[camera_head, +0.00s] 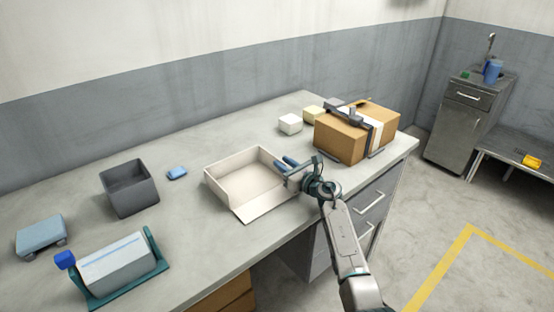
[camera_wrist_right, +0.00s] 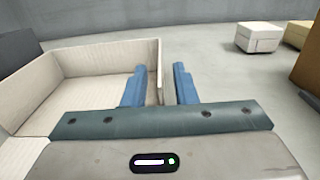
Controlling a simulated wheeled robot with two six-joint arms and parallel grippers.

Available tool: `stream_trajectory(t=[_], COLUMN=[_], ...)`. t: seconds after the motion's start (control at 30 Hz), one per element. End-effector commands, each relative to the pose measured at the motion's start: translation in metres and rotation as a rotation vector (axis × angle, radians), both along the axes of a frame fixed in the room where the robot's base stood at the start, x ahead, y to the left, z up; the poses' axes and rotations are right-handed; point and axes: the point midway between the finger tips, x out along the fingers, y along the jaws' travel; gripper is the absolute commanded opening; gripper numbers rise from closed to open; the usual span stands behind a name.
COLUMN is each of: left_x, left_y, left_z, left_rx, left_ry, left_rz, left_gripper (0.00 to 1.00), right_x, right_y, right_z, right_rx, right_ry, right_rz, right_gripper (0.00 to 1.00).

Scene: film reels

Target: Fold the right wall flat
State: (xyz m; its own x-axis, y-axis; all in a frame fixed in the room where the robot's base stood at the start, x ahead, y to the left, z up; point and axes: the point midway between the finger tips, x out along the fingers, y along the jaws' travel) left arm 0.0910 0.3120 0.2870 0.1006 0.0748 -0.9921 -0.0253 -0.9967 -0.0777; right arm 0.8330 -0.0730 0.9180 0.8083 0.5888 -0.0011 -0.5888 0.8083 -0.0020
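A cream open box (camera_head: 238,190) lies on the grey workbench, and it also shows in the wrist view (camera_wrist_right: 90,92). Its back and left walls stand up, while its front flap (camera_head: 268,204) lies out flat toward the bench's front edge. The right wall (camera_wrist_right: 160,72) stands upright in the wrist view; in the head view my gripper partly hides it. My right gripper (camera_head: 284,163) is open at that wall, with one blue finger on the inner side and the other outside (camera_wrist_right: 158,87). A gap shows beside the outer finger. My left gripper is out of view.
A brown carton (camera_head: 338,138) with a strap tool and small white (camera_head: 290,124) and yellow (camera_head: 312,114) blocks stand behind and right. A grey bin (camera_head: 130,192), blue piece (camera_head: 177,173), scale-like box (camera_head: 41,238) and teal-framed roller (camera_head: 118,265) stand left.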

Motion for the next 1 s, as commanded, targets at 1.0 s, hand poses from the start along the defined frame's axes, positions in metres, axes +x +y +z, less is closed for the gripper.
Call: stream_trajectory(t=[1.0], left_x=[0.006], left_y=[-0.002], left_z=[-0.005], left_rx=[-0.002], left_ry=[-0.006], left_rz=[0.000], left_gripper=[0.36], right_x=[0.031], right_y=[0.022], right_z=[0.000], right_rx=[0.002], right_ry=[0.002], right_rz=[-0.001], right_gripper=[0.00])
